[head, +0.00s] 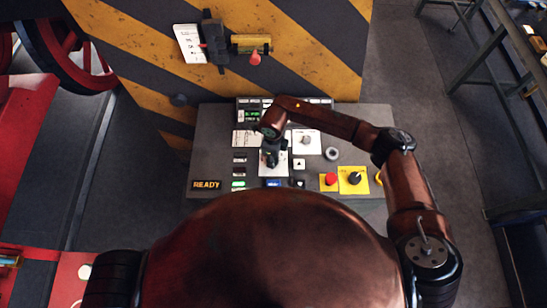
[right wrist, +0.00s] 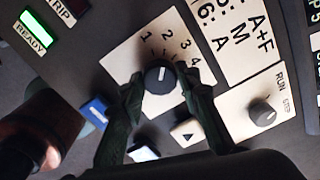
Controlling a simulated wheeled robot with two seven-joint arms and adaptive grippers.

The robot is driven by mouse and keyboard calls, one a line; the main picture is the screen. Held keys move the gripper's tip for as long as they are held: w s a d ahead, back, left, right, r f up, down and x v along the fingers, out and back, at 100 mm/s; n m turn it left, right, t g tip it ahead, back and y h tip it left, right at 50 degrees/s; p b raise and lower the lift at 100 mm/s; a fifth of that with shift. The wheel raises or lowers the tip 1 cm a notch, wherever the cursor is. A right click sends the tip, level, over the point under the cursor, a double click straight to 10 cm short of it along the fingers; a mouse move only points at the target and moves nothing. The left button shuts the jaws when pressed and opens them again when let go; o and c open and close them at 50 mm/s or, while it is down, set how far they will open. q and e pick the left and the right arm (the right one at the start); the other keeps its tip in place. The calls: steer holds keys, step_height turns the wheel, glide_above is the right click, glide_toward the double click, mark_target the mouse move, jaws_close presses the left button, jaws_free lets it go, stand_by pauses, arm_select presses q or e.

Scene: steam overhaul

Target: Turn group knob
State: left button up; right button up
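The group knob (right wrist: 160,77) is a round black knob on a white plate (right wrist: 128,62) marked 1 to 4, seen in the right wrist view. Its pointer mark is too small to read surely. My right gripper (right wrist: 161,84) straddles the knob, one finger on each side. The fingers look spread, with the tips very close to the knob; I cannot tell whether they touch it. In the head view my right gripper (head: 271,158) is over the white plate (head: 273,171) on the grey control panel (head: 215,140), and it hides the knob. My left gripper is out of view.
A RUN/STEP knob (right wrist: 262,113) is right of my fingers; a triangle button (right wrist: 186,132) and blue button (right wrist: 95,110) are close by. A red button (head: 331,179) and yellow-plated switch (head: 354,179) sit at the panel's right. A striped wall (head: 140,50) rises behind.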

steer(key=c, duration=0.6)
steer(key=shift+c, duration=0.2)
steer(key=shift+m, duration=0.3)
steer(key=m+b, duration=0.1)
steer(key=m, duration=0.1)
steer(key=shift+f+m+b, duration=0.1)
steer(key=shift+m+b, duration=0.2)
steer(key=shift+b, duration=0.05)
steer(key=m+b, duration=0.1)
steer(key=m, duration=0.3)
steer(key=shift+m, duration=0.3)
steer(key=m+b, duration=0.1)
steer(key=m, duration=0.8)
steer(key=shift+m, duration=0.4)
